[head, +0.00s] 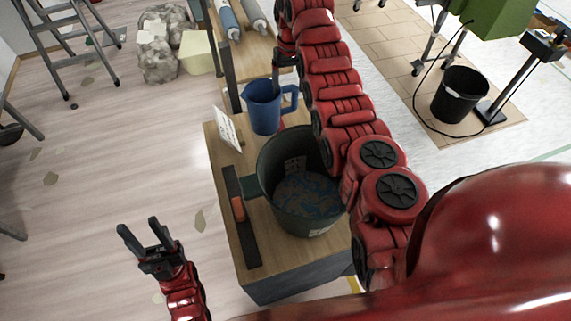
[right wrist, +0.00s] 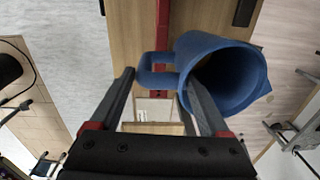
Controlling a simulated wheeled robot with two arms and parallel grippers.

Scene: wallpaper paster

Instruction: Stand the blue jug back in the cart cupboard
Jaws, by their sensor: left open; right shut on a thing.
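The blue jug (head: 262,107) is upright at the far end of the cart's wooden top (head: 225,165), behind a large dark bucket. I cannot tell whether its base touches the top. My right gripper (head: 281,72) is above the jug at its handle side, shut on the jug. In the right wrist view the jug (right wrist: 222,72) shows its open mouth, with its handle by the fingers (right wrist: 160,88). My left gripper (head: 138,237) is open and empty, left of the cart over the floor. The cart's dark body (head: 290,284) shows below the top; the cupboard inside is hidden.
The dark bucket (head: 272,172) fills much of the cart top. A dark strip tool (head: 240,218) and a small white card (head: 228,128) lie or stand along its left edge. Paper rolls (head: 228,18) lie beyond. Floor left of the cart is mostly clear.

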